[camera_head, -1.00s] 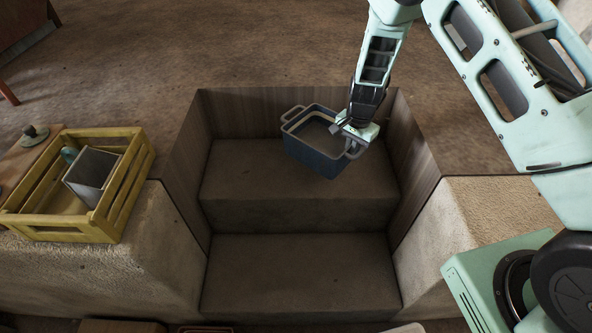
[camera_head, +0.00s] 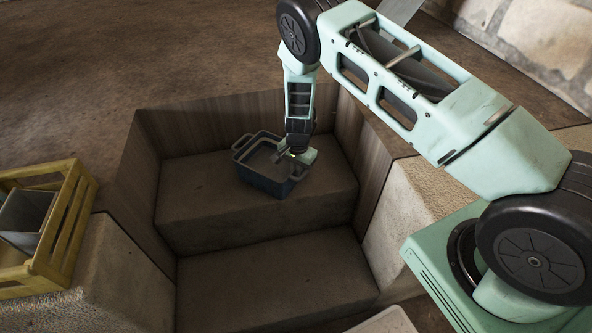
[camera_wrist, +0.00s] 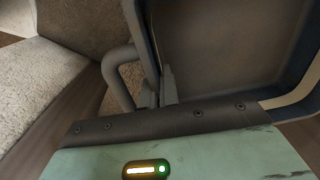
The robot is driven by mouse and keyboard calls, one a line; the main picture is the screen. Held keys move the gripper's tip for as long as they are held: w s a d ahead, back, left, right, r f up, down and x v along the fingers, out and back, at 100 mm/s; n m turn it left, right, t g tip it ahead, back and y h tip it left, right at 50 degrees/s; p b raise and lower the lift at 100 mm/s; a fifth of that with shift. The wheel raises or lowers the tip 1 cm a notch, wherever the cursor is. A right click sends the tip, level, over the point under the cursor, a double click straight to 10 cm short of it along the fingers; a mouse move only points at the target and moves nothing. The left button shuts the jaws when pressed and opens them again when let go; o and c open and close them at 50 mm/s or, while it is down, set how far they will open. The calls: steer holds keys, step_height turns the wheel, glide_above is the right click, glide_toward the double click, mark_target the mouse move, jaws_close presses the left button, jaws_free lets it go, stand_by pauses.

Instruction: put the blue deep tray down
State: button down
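The blue deep tray (camera_head: 262,181) is a rectangular open tray with grey loop handles at its ends. In the head view it is over the upper step (camera_head: 200,205) of the recess, looks roughly level and empty, and I cannot tell whether its base touches the step. My gripper (camera_head: 284,159) is at the tray's right end. In the wrist view my two fingers (camera_wrist: 160,88) close on the tray's end wall, beside a loop handle (camera_wrist: 118,74). The tray's inside (camera_wrist: 225,50) fills the upper right there.
Wooden side walls (camera_head: 140,190) enclose the recess. A lower step (camera_head: 275,285) lies in front. A yellow crate (camera_head: 72,215) with a grey box (camera_head: 24,215) stands at the left. A pale stone block (camera_head: 402,205) flanks the right. The left part of the upper step is clear.

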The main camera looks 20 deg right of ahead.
steer(key=shift+f, duration=0.1)
steer(key=c, duration=1.7)
jaws_free()
